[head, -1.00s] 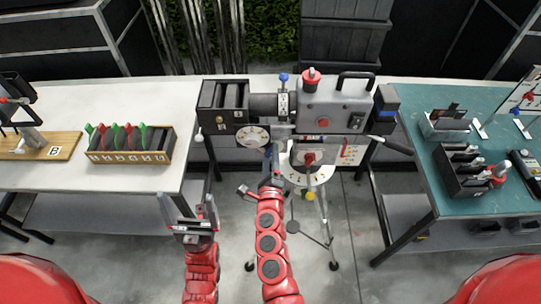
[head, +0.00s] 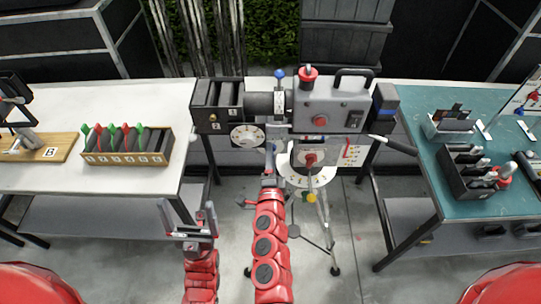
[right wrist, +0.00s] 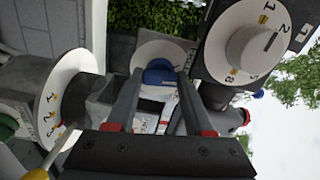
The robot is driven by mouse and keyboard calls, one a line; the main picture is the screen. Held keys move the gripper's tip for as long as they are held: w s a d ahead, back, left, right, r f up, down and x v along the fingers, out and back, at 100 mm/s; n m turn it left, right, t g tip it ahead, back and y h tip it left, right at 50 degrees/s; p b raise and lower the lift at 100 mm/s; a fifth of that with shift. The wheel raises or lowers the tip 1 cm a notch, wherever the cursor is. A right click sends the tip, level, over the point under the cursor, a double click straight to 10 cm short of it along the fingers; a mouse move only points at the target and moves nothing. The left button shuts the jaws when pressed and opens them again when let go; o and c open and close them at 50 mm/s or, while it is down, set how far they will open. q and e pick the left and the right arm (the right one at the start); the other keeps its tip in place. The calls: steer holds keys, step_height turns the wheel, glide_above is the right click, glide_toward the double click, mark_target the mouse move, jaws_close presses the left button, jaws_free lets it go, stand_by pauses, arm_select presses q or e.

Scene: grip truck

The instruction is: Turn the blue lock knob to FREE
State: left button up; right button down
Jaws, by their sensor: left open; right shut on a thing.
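The blue lock knob (right wrist: 159,66) shows in the right wrist view, in front of a round white plate (right wrist: 150,49). My right gripper (right wrist: 160,78) is shut on it, with one finger at each side. Lettering beside the plate is too small to read, so I cannot tell the knob's setting. In the head view, my right gripper (head: 270,168) reaches up below the camera rig (head: 328,104), and the knob is hidden there. My left gripper (head: 190,218) is open and empty, fingers pointing up, in front of the left table.
White numbered dials (right wrist: 249,50) sit close to my right gripper. A blue ball (head: 279,73) tops the rig. A black handle (head: 394,145) sticks out right.

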steer(key=shift+f+n+p, duration=0.1)
steer(key=shift+n+p, duration=0.3)
steer(key=shift+n, duration=1.8)
steer(key=shift+c, duration=1.7)
jaws_free()
steer(key=shift+o, duration=0.3)
steer(key=shift+d, duration=0.1)
steer(key=shift+w+r, duration=0.1)
steer(key=shift+r, duration=0.2)
